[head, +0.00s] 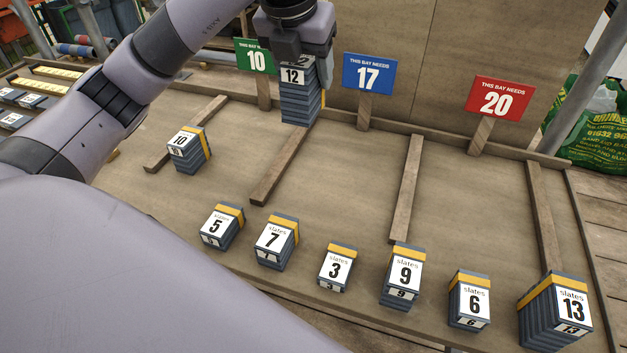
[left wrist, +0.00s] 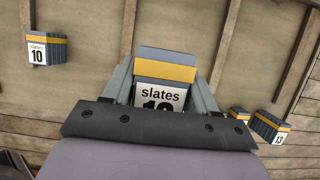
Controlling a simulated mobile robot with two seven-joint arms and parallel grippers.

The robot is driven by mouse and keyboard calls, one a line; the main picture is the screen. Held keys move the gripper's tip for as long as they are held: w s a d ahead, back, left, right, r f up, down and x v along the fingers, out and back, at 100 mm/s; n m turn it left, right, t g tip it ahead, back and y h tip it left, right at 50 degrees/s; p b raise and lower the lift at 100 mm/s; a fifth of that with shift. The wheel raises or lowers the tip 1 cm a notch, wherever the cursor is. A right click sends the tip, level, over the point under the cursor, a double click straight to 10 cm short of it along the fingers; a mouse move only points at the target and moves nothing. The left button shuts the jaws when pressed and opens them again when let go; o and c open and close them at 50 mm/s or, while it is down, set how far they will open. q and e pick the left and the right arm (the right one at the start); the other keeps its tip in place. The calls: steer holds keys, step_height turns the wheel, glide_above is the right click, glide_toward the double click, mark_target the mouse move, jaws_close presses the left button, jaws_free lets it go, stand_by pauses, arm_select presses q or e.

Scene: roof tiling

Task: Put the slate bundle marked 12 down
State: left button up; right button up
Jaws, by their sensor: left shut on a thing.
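The slate bundle marked 12 (head: 300,100) is a tall grey stack with a white label, upright near the back of the board. In the left wrist view its top and yellow band (left wrist: 165,70) show between my fingers, with part of the label hidden. My left gripper (head: 297,45) is shut on it from above. In the head view the bundle overlaps the back end of a wooden strip (head: 290,165) between the green 10 sign (head: 256,57) and the blue 17 sign (head: 369,75). I cannot tell how far its underside is above the board. My right gripper is not in view.
Bundle 10 (head: 188,150) stands in the bay at the left. Bundles 5 (head: 222,226), 7 (head: 276,243), 3 (head: 337,268), 9 (head: 402,275), 6 (head: 469,300) and 13 (head: 555,312) line the front. A red 20 sign (head: 499,99) stands right. The bays under 17 and 20 have clear room.

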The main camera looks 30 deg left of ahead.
arm_select(q)
step_height(320, 180, down, 19)
steer(key=shift+f+b, duration=0.15)
steer(key=shift+b, duration=0.25)
steer(key=shift+f, duration=0.15)
steer(key=o, duration=1.1)
steer(key=shift+f, duration=0.15)
steer(key=o, duration=0.4)
steer(key=shift+r, duration=0.2)
